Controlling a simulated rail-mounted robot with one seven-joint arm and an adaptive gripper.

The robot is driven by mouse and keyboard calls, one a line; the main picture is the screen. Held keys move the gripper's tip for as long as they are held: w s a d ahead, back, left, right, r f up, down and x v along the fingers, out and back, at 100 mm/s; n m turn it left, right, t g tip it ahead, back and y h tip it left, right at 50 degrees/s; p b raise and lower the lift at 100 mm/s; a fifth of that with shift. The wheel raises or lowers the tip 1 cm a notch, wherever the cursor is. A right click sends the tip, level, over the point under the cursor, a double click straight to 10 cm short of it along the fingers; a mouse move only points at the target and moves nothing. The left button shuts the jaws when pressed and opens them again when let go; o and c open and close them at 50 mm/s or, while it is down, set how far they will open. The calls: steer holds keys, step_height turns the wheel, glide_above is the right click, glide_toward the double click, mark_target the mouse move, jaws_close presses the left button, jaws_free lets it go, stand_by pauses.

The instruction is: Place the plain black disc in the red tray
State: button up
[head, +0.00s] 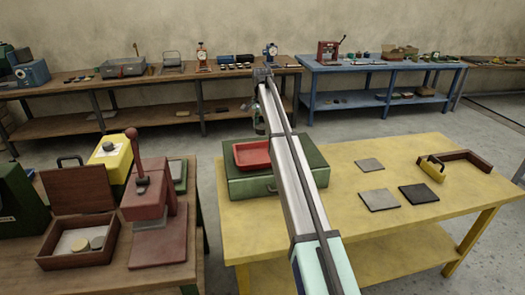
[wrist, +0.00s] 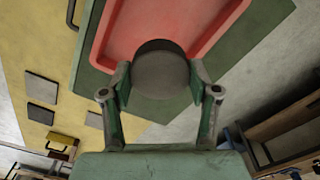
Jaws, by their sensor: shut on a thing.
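A plain dark disc (wrist: 160,66) sits between the fingers of my gripper (wrist: 160,76) in the wrist view. My gripper is shut on its sides. The red tray (wrist: 119,28) lies beyond the disc in that view, and the disc overlaps its near rim. In the head view the red tray (head: 252,155) rests on a green box (head: 275,185) at the left of the yellow table. My gripper hangs above the tray's far side there, partly hidden by my arm. I cannot tell the exact height of the disc above the tray.
The yellow table (head: 340,228) holds grey square plates (head: 379,200), a black plate (head: 418,194) and a wooden corner piece (head: 455,162). A brown table at left carries a red press (head: 150,190) and an open box (head: 75,262) with small discs. Workbenches line the back wall.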

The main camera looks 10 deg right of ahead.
mark_target(262, 158)
step_height(262, 158, down, 13)
steer(key=p, duration=0.3)
steer(key=shift+f, duration=0.1)
steer(key=o, duration=1.2)
step_height(262, 158, up, 12)
steer(key=b, duration=0.3)
